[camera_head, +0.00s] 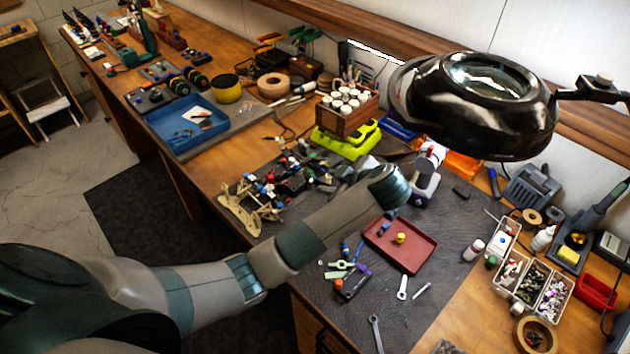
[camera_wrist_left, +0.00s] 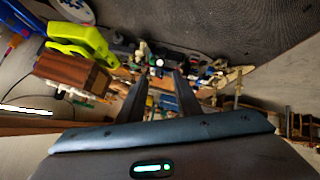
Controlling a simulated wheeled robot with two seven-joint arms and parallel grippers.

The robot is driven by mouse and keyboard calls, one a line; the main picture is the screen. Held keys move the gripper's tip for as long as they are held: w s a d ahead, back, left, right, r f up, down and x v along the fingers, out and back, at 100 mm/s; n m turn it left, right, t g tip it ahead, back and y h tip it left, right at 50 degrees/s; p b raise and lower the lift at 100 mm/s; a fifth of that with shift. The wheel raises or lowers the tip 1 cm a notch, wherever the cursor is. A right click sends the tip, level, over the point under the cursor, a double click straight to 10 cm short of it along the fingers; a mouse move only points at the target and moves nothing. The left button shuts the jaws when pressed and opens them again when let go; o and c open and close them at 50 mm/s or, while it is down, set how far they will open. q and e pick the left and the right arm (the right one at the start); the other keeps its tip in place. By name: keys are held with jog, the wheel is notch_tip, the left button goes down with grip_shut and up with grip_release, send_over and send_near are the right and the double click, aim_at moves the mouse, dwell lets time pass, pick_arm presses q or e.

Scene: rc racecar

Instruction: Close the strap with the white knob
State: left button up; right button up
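The racecar (camera_head: 292,182) is a cluster of dark parts with small red, blue, green and white pieces, on the grey mat left of the middle of the head view. It also shows in the wrist view (camera_wrist_left: 150,55), beyond my fingers. I cannot make out the strap or its white knob for certain. My left gripper (camera_head: 345,176) is at the car's right end, pointing left towards it, partly hidden by my wrist. In the wrist view its two fingers (camera_wrist_left: 158,80) stand apart with nothing visibly held between them. My right gripper is not in view.
A lime-green stand (camera_head: 347,142) with a wooden box of white jars (camera_head: 350,112) is behind the car. A red tray (camera_head: 418,262) and loose tools lie in front. A black lamp head (camera_head: 480,105) hangs over the right. A cream frame (camera_head: 243,212) lies at the left.

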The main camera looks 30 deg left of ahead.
aim_at(311, 180)
pick_arm(q)
jog(key=p+x, duration=0.2)
jog(key=x, duration=0.8)
jog(key=shift+w+f+p, duration=0.1)
jog(key=shift+f+p, duration=0.05)
jog(key=shift+p, duration=0.2)
grip_shut()
